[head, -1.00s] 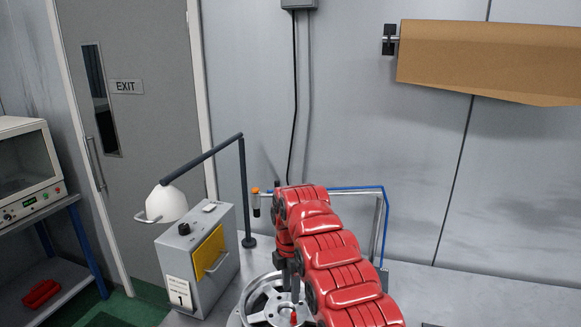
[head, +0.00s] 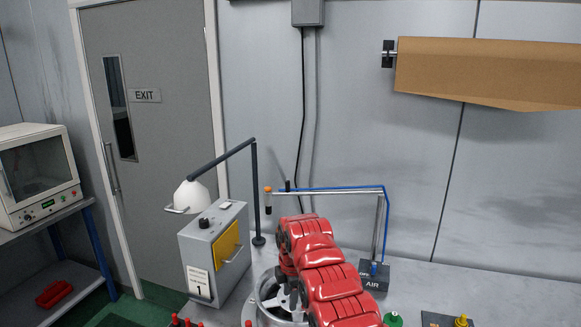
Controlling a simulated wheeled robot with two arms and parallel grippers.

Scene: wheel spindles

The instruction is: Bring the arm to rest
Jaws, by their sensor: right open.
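My red right arm comes up from the bottom edge, right of centre. It bends down at its far end toward a silver spoked wheel (head: 268,289) on the bench. My right gripper (head: 292,300) is open at the wheel; it is small and partly hidden by the arm, and I cannot tell whether it touches the wheel. The arm covers the wheel's right part. My left gripper is out of view.
A grey box marked 1 (head: 208,258) and a lamp (head: 190,195) stand left of the wheel. Behind the arm is a pipe frame with a blue hose (head: 340,188) on an AIR base (head: 374,275). Red-topped pegs (head: 176,321), a green knob (head: 393,320) and a yellow knob (head: 461,321) line the front.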

